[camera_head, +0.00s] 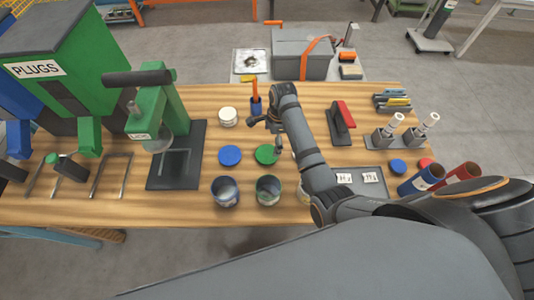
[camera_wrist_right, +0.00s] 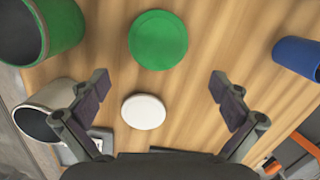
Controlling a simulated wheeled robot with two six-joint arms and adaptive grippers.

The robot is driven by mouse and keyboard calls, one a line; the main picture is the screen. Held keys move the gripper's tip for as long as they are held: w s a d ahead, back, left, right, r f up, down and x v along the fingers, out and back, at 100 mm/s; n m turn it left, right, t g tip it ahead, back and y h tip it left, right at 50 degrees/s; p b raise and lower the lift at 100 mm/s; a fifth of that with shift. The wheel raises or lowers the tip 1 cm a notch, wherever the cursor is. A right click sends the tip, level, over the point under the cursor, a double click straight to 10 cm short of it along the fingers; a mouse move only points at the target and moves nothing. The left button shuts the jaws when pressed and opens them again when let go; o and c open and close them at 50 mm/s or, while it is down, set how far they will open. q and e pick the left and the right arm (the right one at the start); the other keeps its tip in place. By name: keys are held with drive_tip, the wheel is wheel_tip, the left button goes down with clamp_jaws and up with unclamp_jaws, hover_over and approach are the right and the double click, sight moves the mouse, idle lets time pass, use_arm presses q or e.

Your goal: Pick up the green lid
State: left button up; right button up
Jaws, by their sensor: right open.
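The green lid (camera_head: 266,154) lies flat on the wooden table, between the blue lid (camera_head: 230,156) and my right arm. My right gripper (camera_head: 267,132) is above the table just behind the green lid in the head view. In the right wrist view the green lid (camera_wrist_right: 158,40) is a full round disc beyond the open, empty fingers (camera_wrist_right: 159,86). A white lid (camera_wrist_right: 143,111) shows between those fingers, lower in that view. My left gripper is not in view.
A blue can (camera_head: 225,192) and a green can (camera_head: 268,190) stand in front of the lids. A blue cup (camera_head: 256,106) with an orange-handled tool stands behind. A green press (camera_head: 160,110) is at the left.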

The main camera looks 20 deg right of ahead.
sight(267, 154)
drive_tip(key=shift+s+a+f, duration=0.1)
drive_tip(key=shift+a+f, duration=0.05)
drive_tip(key=shift+f, duration=0.35)
drive_tip(key=shift+s+a+f, duration=0.1)
drive_tip(key=shift+f, duration=0.4)
drive_tip(key=shift+w+f, duration=0.15)
drive_tip(key=shift+f, duration=0.15)
drive_tip(key=f, duration=0.2)
drive_tip(key=a+f+p, duration=0.1)
drive_tip(key=shift+a+f, duration=0.1)
drive_tip(key=shift+f, duration=0.3)
drive_tip(key=shift+a+f, duration=0.1)
drive_tip(key=shift+f, duration=0.4)
drive_tip(key=c, duration=0.9)
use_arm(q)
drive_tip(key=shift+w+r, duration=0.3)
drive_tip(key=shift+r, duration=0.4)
use_arm(e)
drive_tip(key=shift+c, duration=0.2)
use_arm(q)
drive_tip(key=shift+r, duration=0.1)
use_arm(e)
drive_tip(key=shift+r, duration=0.1)
